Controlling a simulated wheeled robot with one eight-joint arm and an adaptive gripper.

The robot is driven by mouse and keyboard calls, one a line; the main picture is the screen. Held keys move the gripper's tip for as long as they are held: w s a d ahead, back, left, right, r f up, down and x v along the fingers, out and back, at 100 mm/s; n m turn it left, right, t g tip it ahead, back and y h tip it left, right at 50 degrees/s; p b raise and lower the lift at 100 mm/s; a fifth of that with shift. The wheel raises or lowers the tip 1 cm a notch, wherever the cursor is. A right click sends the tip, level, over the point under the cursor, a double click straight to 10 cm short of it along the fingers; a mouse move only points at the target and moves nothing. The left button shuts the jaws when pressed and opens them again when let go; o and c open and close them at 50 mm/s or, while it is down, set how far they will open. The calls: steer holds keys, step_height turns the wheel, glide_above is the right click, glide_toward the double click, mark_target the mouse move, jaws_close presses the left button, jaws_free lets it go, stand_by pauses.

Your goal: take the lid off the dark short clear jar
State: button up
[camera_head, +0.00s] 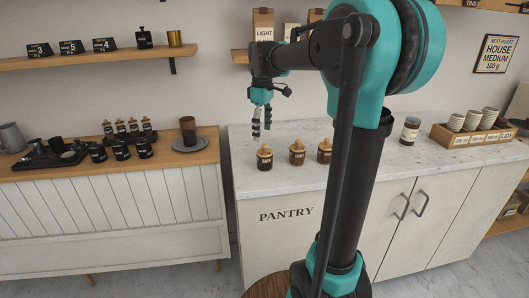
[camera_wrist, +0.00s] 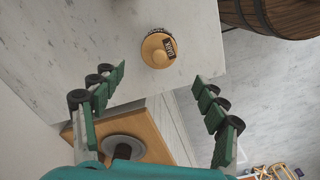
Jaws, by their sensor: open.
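Three short clear jars with dark contents and wooden knobbed lids stand on the pantry's marble top. The leftmost, whose label seems to read DARK (camera_head: 265,163), has its lid (camera_head: 264,151) on. My gripper (camera_head: 261,127) hangs above and slightly behind it, fingers pointing down, apart from the jar. In the wrist view, one round wooden lid (camera_wrist: 155,52) with a dark label beside it lies ahead of my open gripper (camera_wrist: 158,77), with nothing between the fingers. The jar body is mostly hidden under the lid there.
The middle jar (camera_head: 297,157) and right jar (camera_head: 324,153) stand close by on the right. My arm crosses in front of the counter. A shelf (camera_head: 240,57) with bags is above. The marble left of the jars (camera_head: 242,172) is clear.

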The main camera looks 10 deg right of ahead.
mark_target(265, 145)
steer(key=shift+s+d+f, duration=0.1)
steer(key=shift+d+f, duration=0.15)
steer(key=shift+f, duration=1.35)
steer(key=shift+d+f, duration=0.2)
steer(key=shift+f, duration=1.4)
steer(key=shift+c, duration=0.5)
steer(key=c, duration=0.9)
